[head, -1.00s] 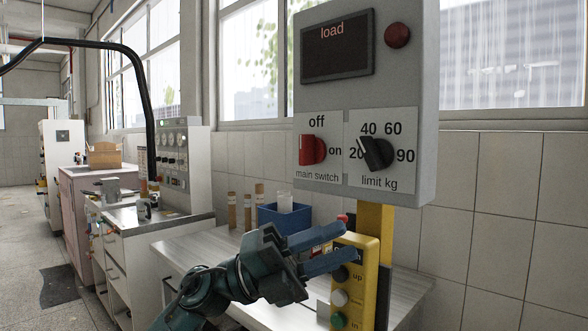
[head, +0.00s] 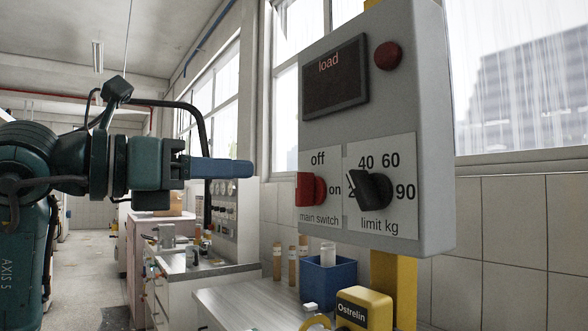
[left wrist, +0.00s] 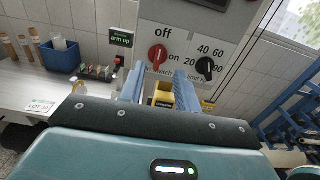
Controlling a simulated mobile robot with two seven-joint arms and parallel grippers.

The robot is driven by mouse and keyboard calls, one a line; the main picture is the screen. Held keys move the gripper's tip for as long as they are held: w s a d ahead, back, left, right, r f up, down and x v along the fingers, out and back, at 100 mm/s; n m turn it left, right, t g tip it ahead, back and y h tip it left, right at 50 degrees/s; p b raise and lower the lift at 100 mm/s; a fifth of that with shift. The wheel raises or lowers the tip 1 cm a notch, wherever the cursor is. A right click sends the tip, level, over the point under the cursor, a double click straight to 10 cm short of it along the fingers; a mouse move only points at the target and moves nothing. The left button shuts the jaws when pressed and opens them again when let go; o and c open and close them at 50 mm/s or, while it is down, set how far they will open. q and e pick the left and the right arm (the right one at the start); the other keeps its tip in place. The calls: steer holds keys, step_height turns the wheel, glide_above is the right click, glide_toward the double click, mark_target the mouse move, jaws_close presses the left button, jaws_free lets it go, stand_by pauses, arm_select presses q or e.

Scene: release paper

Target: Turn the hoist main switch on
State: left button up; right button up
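The red main switch (head: 311,189) is a knob on the front of the grey hoist panel (head: 428,110), with "off" above it and "on" to its right. In the left wrist view the main switch (left wrist: 157,56) stands upright, pointing towards "off". The black limit dial (head: 371,190) sits to its right. My left gripper (head: 250,169) is left of the panel, near the switch's height, its blue fingers pointing right and apart from the knob. In the left wrist view the two fingers (left wrist: 160,72) are spread with nothing between them. My right gripper is not in view.
A dark "load" display (head: 335,76) and round red lamp (head: 388,55) are above the switch. Below the panel are a yellow control box (head: 364,308), a blue bin (head: 328,280) and brown tubes (head: 291,265) on a bench (head: 238,299).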

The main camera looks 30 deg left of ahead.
mark_target(307, 189)
arm_select(q)
steer(key=p+x, duration=0.2)
steer(key=x, duration=0.8)
steer(key=shift+d, duration=0.1)
jaws_close()
